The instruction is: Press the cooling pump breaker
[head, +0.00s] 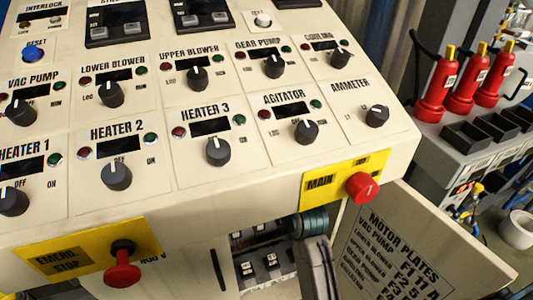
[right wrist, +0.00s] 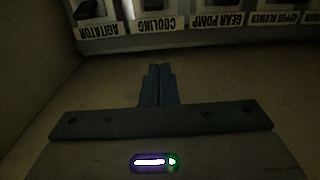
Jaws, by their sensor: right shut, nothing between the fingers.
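In the right wrist view, a row of breakers runs along the top edge above white labels. The label COOLING (right wrist: 158,23) is near the middle, and the cooling pump breaker (right wrist: 150,3) by it is mostly cut off by the frame's edge. My right gripper (right wrist: 157,68) is shut and empty, its fingers pointing at the row just below the COOLING label in the picture. A dark gap shows between fingertips and labels; I cannot tell the distance. In the head view, my right arm reaches into the open cabinet and hides its gripper. My left gripper is not in view.
The AGITATOR label (right wrist: 102,31) and GEAR PUMP label (right wrist: 217,20) flank COOLING closely. In the head view, the cabinet's open door (head: 405,255) stands right of my arm. The red main knob (head: 362,187) and emergency stop (head: 122,274) protrude from the console.

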